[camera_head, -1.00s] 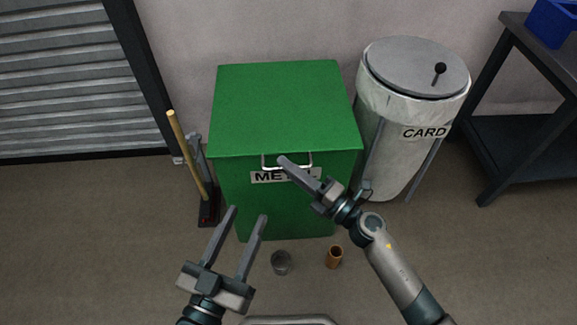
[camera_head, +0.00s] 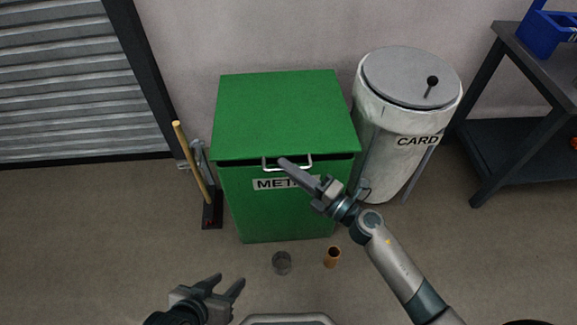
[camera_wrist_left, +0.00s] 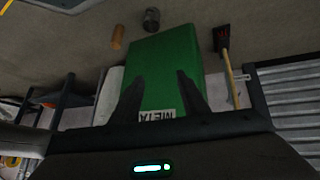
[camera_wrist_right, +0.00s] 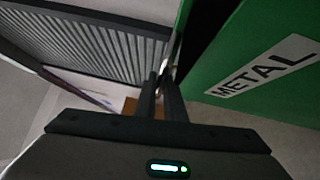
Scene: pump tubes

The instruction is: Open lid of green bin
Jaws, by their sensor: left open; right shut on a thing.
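The green bin (camera_head: 275,210) stands on the floor against the wall, with a "METAL" label on its front. Its green lid (camera_head: 277,112) is raised slightly, with a dark gap under its front edge. A silver handle (camera_head: 304,162) is on the lid's front. My right gripper (camera_head: 284,164) is shut on the handle; the right wrist view shows its fingers (camera_wrist_right: 160,92) together beside the gap and the label (camera_wrist_right: 262,66). My left gripper (camera_head: 228,283) is open and empty, low in front of the bin. The left wrist view shows the bin (camera_wrist_left: 165,70) upside down between its fingers.
A white "CARD" bin (camera_head: 385,150) stands close on the right. A wooden-handled tool (camera_head: 193,165) leans at the bin's left. A dark table (camera_head: 530,70) stands at far right.

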